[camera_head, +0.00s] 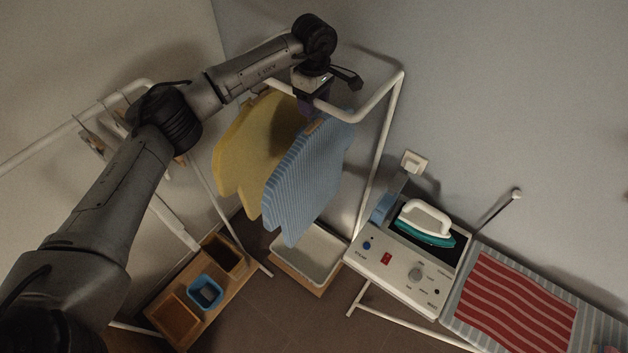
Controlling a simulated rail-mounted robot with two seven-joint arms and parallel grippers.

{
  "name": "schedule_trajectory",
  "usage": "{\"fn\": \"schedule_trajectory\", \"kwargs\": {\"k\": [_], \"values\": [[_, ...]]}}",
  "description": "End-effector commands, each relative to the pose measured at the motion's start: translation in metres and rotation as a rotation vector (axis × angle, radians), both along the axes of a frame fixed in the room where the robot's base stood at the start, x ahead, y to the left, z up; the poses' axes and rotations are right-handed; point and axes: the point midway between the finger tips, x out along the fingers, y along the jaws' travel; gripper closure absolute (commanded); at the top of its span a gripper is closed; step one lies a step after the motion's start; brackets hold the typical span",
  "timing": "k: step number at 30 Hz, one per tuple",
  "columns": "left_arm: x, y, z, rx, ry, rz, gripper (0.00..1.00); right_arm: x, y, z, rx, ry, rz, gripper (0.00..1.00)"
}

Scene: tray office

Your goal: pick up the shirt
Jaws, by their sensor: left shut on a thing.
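A light blue striped shirt (304,182) hangs in the middle of the view, below the white rail. A mustard yellow shirt (240,150) hangs just behind it to the left. My left gripper (318,108) comes from above at the rail and is shut at the top of the blue shirt. The fingertips are dark and partly hidden, so I cannot tell whether they hold cloth or hanger. My right gripper is not in view.
A white clothes rack (378,100) surrounds the shirts. A white tray (312,254) stands below. To the right are a control panel (400,268), a teal and white iron (427,226) and a red striped cloth (515,305). A wooden bench (178,288) holds a blue container (206,291).

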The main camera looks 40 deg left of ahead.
Motion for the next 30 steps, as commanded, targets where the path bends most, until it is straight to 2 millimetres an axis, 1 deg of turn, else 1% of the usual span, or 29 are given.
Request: {"fn": "schedule_trajectory", "kwargs": {"k": [1,12,13,23,26,30], "values": [[0.0,0.0,0.0,0.0,0.0,0.0,0.58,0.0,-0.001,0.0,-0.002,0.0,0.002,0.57],[0.0,0.0,0.0,0.0,0.0,0.0,0.94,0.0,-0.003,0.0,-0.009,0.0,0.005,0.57],[0.0,0.0,0.001,-0.001,-0.001,0.0,0.95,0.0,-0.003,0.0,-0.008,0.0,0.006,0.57],[0.0,0.0,0.004,-0.001,-0.001,0.0,0.95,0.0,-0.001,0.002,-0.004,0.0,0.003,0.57],[0.0,0.001,0.009,-0.001,-0.002,0.002,0.95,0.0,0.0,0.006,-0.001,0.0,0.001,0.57],[-0.002,0.003,0.022,-0.001,-0.002,0.005,0.95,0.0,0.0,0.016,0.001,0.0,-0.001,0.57]]}}
